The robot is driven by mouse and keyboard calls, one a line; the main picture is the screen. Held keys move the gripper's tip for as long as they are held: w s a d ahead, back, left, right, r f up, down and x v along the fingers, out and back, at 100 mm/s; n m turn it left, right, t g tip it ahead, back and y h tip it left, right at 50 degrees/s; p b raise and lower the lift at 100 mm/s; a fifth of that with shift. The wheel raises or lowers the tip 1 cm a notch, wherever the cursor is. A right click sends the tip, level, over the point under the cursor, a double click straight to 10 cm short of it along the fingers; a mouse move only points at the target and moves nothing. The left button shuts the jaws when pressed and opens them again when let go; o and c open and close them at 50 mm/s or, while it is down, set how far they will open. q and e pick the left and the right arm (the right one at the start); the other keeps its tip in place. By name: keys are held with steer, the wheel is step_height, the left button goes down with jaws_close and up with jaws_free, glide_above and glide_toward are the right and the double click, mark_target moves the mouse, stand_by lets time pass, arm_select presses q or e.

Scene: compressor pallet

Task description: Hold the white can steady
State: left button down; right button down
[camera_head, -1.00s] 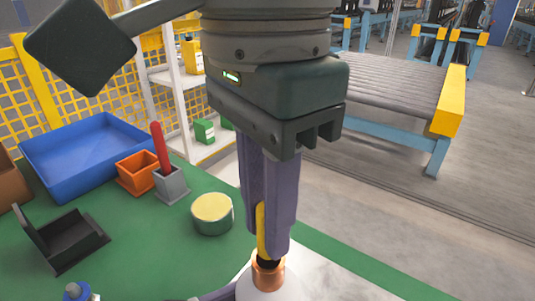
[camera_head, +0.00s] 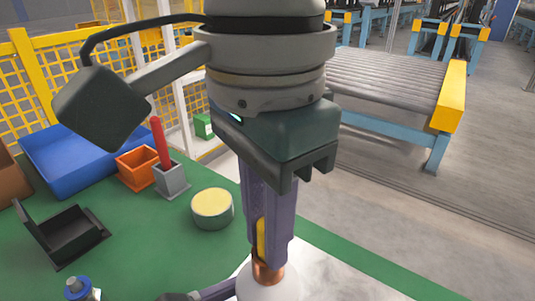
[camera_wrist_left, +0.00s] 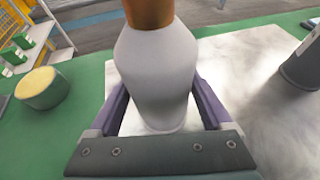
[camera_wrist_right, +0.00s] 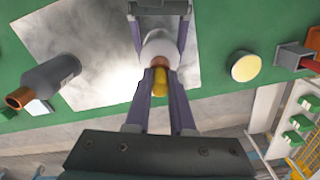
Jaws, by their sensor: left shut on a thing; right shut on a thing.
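The white can (camera_wrist_left: 155,75) stands upright on a light metal plate, with a copper-coloured neck (camera_head: 268,272) on top. My left gripper (camera_wrist_left: 160,103) is shut on the can's body, one purple finger on each side. My right gripper (camera_wrist_right: 160,78) is above the can, shut on a yellow piece (camera_head: 261,238). The yellow piece is upright over the copper neck, its lower end at the neck's top. The fingers hide part of it, and I cannot tell how far it sits inside the neck.
A grey can (camera_wrist_right: 52,75) with a copper neck stands on the plate (camera_wrist_right: 95,35). A yellow-topped round tin (camera_head: 212,208), a grey holder (camera_head: 171,181) with a red stick, an orange bin (camera_head: 136,168), a blue tray (camera_head: 75,158) and a black holder (camera_head: 70,236) stand on the green table.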

steer(key=c, duration=0.7)
jaws_free()
step_height(320, 180, up, 12)
arm_select(q)
jaws_free()
